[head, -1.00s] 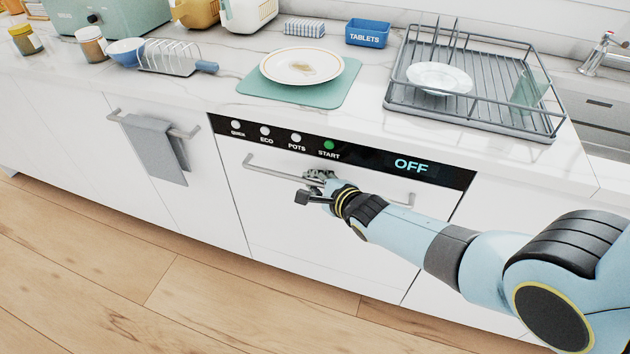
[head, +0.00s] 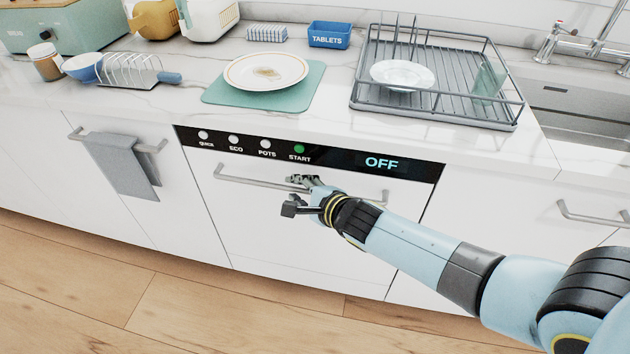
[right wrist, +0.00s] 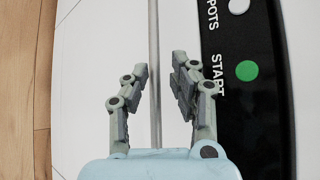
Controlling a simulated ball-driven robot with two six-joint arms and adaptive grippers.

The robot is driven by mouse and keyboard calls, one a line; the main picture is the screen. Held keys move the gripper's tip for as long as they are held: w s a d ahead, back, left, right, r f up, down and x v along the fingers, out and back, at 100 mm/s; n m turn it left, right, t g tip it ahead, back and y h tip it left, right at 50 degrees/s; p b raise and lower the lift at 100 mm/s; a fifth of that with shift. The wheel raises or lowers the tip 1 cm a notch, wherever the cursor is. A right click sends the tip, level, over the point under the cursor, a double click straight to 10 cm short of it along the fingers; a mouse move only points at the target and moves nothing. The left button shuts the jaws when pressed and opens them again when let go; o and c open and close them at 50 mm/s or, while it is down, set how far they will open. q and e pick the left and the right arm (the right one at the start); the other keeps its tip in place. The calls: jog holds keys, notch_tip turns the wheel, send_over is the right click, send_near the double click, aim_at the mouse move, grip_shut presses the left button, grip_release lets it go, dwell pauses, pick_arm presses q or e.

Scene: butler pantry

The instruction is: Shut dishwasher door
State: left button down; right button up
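The dishwasher door (head: 255,230) is a white front panel under the counter and looks upright and flush with the cabinets. Its grey bar handle (head: 245,178) runs across the top; it also shows in the right wrist view (right wrist: 154,45). Above it is the black control strip (head: 335,160), reading OFF, with a green START button (head: 299,149). My right gripper (head: 300,191) is at the middle of the handle. In the right wrist view my right gripper (right wrist: 161,80) has its fingers apart, one on each side of the bar, with gaps visible. My left gripper is not in view.
A grey towel (head: 123,165) hangs from a cabinet handle to the left. The counter above holds a plate (head: 266,72) on a green mat (head: 215,97), a dish rack (head: 430,119) and a toast rack (head: 128,72). The wooden floor (head: 200,312) in front is clear.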

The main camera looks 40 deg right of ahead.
jog(key=v, duration=0.7)
jog(key=shift+s, duration=0.15)
jog(key=shift+r, duration=0.1)
jog(key=s+d+f+n+g+h+b, duration=0.1)
jog(key=s+f+n+g+b, duration=0.15)
jog(key=s+f, duration=0.75)
jog(key=s+d+f+n+g+b, duration=0.1)
jog(key=s+f+g+b, duration=0.35)
jog(key=f, duration=0.85)
jog(key=s+f+n+g, duration=0.2)
jog(key=s+f+n, duration=0.4)
jog(key=s+n, duration=0.4)
jog(key=s+f+n+g, duration=0.3)
jog(key=s+n, duration=0.6)
jog(key=s, duration=0.6)
notch_tip(320, 180, down, 3)
jog(key=shift+s+d+r+n, duration=0.15)
jog(key=shift+s+d+n, duration=0.2)
jog(key=shift+s+d, duration=0.05)
